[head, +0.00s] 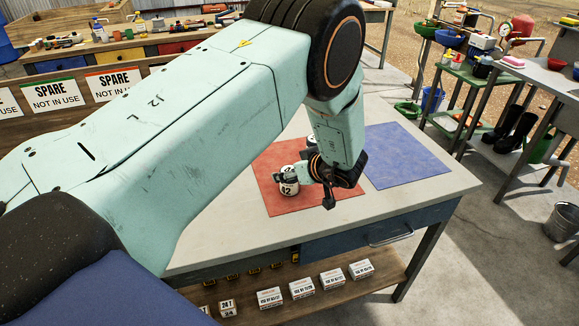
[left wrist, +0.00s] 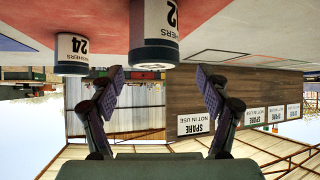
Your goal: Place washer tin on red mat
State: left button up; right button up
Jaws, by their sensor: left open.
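A white washer tin (head: 289,187) with a dark band and a number ending in 2 stands on the red mat (head: 280,205). In the left wrist view, which is upside down, this tin (left wrist: 154,30) is large, just ahead of the fingertips and roughly between them. A second washer tin marked 24 (left wrist: 73,52) stands farther away; in the head view my arm mostly hides it. My left gripper (head: 306,189) is low over the red mat beside the near tin. Its fingers (left wrist: 160,88) are apart and empty. My right gripper is not in view.
A blue mat (head: 408,155) lies clear on the table to the right of the red one. The table (head: 420,200) is bare along its front edge. Small boxes (head: 301,288) stand on the shelf below. A cluttered bench (head: 110,45) is behind.

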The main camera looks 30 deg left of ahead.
pick_arm(q)
jog(key=p+v, duration=0.8)
jog(key=v, duration=0.2)
jog(key=shift+r+p, duration=0.15)
jog(key=shift+p, duration=0.2)
jog(key=shift+d, duration=0.1)
